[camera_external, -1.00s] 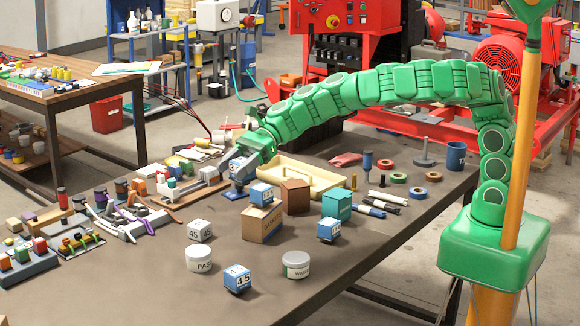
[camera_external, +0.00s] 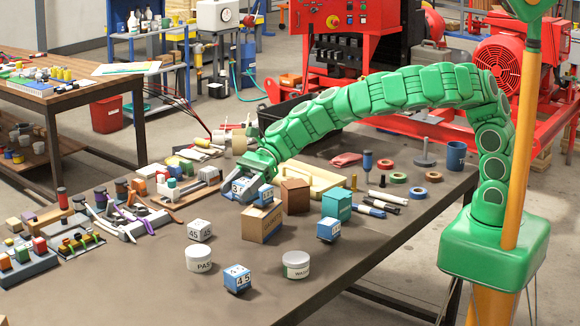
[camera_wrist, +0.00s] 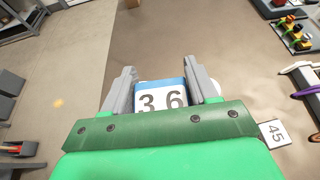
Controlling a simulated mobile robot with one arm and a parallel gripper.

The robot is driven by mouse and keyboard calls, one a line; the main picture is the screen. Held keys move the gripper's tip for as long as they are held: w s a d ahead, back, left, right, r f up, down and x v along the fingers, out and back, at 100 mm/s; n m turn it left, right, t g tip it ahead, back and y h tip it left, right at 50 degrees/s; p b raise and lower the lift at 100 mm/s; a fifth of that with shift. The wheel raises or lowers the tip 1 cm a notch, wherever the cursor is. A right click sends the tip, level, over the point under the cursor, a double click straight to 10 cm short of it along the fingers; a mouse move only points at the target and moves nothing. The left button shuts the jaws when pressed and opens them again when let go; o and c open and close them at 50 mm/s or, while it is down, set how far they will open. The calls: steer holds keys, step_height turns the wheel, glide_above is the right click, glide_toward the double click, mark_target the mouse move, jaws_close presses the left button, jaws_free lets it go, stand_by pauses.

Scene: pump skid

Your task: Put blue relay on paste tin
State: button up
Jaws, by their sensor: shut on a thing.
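A blue relay (camera_external: 238,187) with a white numbered face, reading 36 in the wrist view (camera_wrist: 161,99), is between the fingers of my gripper (camera_external: 247,187). My gripper is shut on it and holds it behind the small white block, left of the cardboard box. The paste tin (camera_external: 198,260), a white round tin marked "PAS", stands on the table nearer the camera, apart from the relay. In the wrist view, a pale rounded edge shows behind the relay, mostly hidden by it and the fingers.
A white block marked 45 (camera_external: 199,230) stands just behind the paste tin. Another blue relay (camera_external: 237,279) and a second white tin (camera_external: 296,264) stand to its right. A cardboard box (camera_external: 262,222) carries a blue cube. Bare table lies left of the paste tin.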

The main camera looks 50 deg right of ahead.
steer(key=shift+w+a+f, duration=2.15)
steer(key=shift+a+f, duration=0.1)
steer(key=shift+a, duration=0.1)
steer(key=shift+w+a+f, duration=2.1)
steer(key=shift+a+f, duration=0.1)
steer(key=shift+a, duration=0.15)
steer(key=shift+a+f, duration=0.1)
steer(key=shift+w+f, duration=0.15)
steer(key=shift+a+f, duration=0.15)
steer(key=shift+f, duration=1.5)
steer(key=shift+w+f, duration=0.1)
steer(key=o, duration=1.1)
steer(key=shift+o, duration=0.2)
